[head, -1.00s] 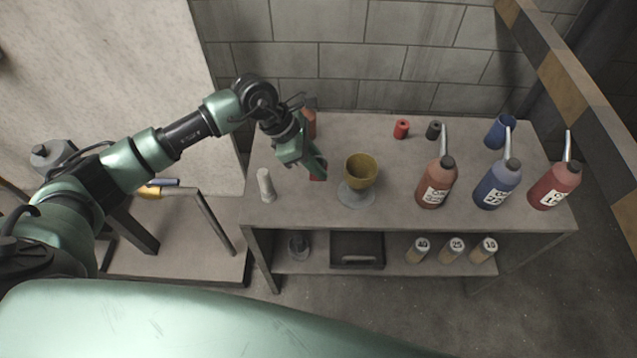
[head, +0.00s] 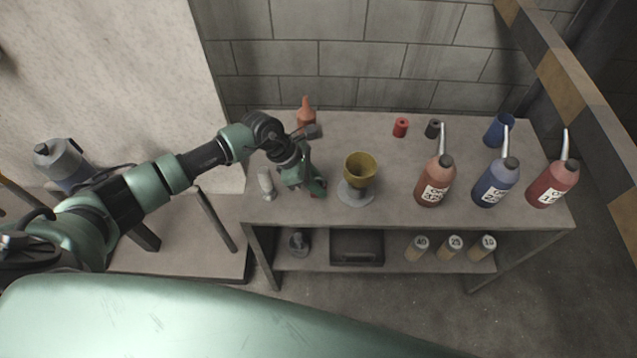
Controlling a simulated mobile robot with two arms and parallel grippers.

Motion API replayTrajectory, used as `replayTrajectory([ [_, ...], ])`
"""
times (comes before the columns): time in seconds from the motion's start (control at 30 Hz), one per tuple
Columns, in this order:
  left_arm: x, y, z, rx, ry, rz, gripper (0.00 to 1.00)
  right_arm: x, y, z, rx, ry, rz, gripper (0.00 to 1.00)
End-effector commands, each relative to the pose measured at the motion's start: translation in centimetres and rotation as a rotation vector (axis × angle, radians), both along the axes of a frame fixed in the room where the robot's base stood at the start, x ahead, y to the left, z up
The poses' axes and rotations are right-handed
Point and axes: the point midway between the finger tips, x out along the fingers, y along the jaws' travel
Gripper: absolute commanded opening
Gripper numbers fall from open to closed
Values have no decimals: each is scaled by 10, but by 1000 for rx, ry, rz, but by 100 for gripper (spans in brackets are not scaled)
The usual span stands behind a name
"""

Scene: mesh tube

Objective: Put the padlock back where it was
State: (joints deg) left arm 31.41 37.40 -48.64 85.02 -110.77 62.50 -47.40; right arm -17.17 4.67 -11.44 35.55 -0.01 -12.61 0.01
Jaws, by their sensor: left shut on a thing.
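My left gripper (head: 316,190) is low over the left part of the table top, pointing down, between a white bottle and a cup-shaped yellow funnel. It is shut on a small reddish thing, which I take to be the padlock. The fingers and wrist hide most of it, so its shape and whether it touches the table cannot be told. My right gripper is not in view.
The yellow funnel (head: 360,170) stands close right of my left gripper, the white bottle (head: 266,184) close left. An orange bottle (head: 306,112) stands behind. Red (head: 400,127) and black (head: 433,128) cylinders stand at the back. Several oil bottles line the right. The table's front middle is clear.

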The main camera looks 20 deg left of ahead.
Motion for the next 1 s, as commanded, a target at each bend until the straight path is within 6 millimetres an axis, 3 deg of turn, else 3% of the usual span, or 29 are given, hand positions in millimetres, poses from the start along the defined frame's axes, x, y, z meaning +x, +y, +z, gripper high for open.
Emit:
replayTrajectory([
  [0.03, 0, 0, -1, 0, 0, 0, 28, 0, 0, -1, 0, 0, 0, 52],
  [0.1, 0, 0, 0, 0, 0, 0, 41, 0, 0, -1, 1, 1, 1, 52],
  [0.53, 0, 5, 8, 1, -2, 0, 41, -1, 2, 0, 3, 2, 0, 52],
  [1.0, -13, 48, 87, 2, -4, 1, 41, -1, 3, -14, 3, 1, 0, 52],
])
